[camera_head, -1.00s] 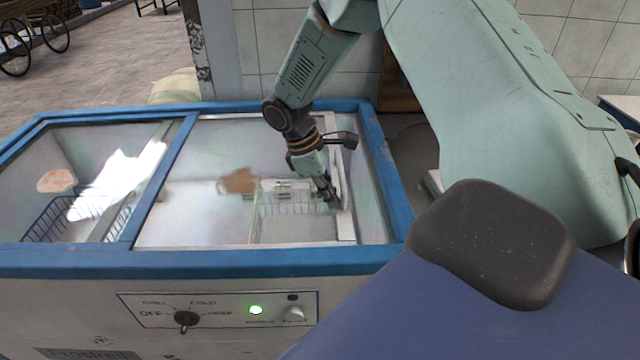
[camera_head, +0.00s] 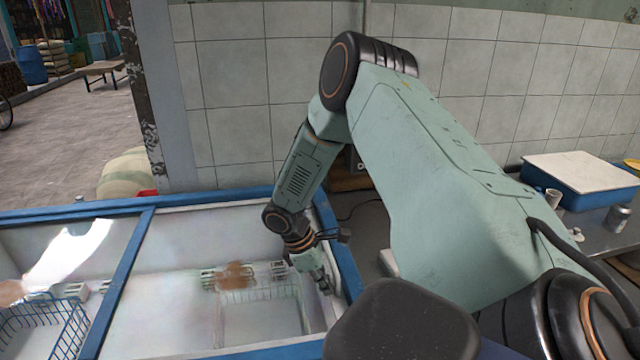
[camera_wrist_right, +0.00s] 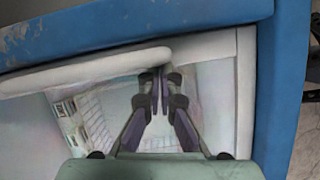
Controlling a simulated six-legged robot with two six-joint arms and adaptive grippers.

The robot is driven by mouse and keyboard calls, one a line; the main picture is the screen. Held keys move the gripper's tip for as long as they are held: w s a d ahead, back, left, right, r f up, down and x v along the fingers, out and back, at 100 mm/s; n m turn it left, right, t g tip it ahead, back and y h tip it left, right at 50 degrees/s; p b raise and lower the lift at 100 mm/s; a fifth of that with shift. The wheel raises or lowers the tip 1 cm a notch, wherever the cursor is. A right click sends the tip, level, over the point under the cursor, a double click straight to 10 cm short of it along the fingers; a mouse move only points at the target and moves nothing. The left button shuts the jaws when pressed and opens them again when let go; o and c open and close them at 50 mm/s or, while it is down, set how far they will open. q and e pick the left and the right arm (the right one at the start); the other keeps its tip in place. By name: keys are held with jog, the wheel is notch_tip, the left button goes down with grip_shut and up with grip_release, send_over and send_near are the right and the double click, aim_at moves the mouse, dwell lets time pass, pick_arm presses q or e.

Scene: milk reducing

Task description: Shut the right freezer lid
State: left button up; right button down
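The freezer (camera_head: 343,245) has a blue rim and a divider between its left and right halves. Over its right half, the right lid (camera_head: 185,245) looks like a pale, see-through pane with reflections. How far it covers the opening is unclear. My right gripper (camera_head: 324,284) points down at the right end of this half, beside the blue rim. In the right wrist view its fingertips (camera_wrist_right: 160,76) are together with nothing seen between them. They are at the end of a rounded white bar (camera_wrist_right: 90,70); contact is unclear. My left gripper is out of view.
A wire basket (camera_head: 262,315) lies inside the right half, another (camera_head: 42,330) in the left. A tiled wall (camera_head: 300,60) stands behind. A table with a blue-and-white box (camera_head: 580,178) and a can (camera_head: 618,219) is at the right. Open floor lies at far left.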

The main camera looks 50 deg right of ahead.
jog(key=shift+s+d, duration=0.1)
jog(key=shift+s, duration=0.15)
jog(key=v, duration=1.2)
jog(key=shift+w, duration=0.25)
jog(key=shift+s, duration=0.1)
jog(key=shift+r, duration=0.1)
